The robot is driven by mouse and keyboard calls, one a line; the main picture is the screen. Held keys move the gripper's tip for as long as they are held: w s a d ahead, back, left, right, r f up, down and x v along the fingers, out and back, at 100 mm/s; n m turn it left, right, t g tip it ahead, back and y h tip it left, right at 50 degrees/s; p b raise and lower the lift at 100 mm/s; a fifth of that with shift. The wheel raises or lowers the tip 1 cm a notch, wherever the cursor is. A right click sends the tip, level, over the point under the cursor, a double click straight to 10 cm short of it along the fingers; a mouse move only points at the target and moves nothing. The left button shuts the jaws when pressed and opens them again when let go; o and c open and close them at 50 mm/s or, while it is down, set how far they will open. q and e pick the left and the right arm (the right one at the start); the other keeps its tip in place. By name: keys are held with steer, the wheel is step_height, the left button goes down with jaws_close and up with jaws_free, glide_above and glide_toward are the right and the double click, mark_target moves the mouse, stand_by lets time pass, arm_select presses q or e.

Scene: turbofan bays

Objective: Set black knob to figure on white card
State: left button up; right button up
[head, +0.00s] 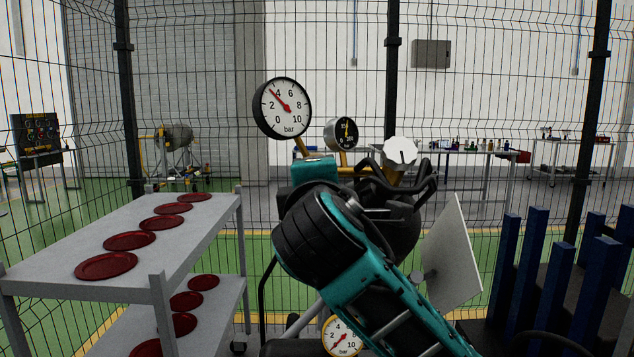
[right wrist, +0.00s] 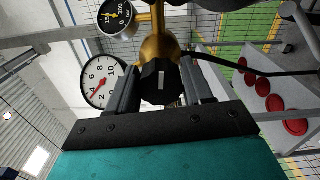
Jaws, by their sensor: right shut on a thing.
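The black knob (right wrist: 160,85) sits on a brass valve body (right wrist: 156,45) in the right wrist view, with a white line on its face. My right gripper (right wrist: 160,77) is shut on it, one finger on each side. In the head view my right arm hides the knob. The large white bar gauge (head: 283,108) has its red needle just below 4; it also shows in the wrist view (right wrist: 98,82). A pale blank panel (head: 458,258) stands tilted at the right; I cannot tell whether it is the white card, and no figure is readable. My left gripper is out of view.
A small black gauge (head: 342,133) and a white round piece (head: 400,151) stand by the pipework. Another bar gauge (head: 342,337) is low down. A grey shelf cart (head: 190,240) with red discs stands left, blue posts (head: 535,250) right, a wire fence behind.

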stand_by(0.4)
steer(key=o, duration=1)
steer(key=shift+s, duration=0.1)
steer(key=s+b, duration=0.1)
steer(key=s, duration=1.1)
steer(key=shift+s, duration=0.4)
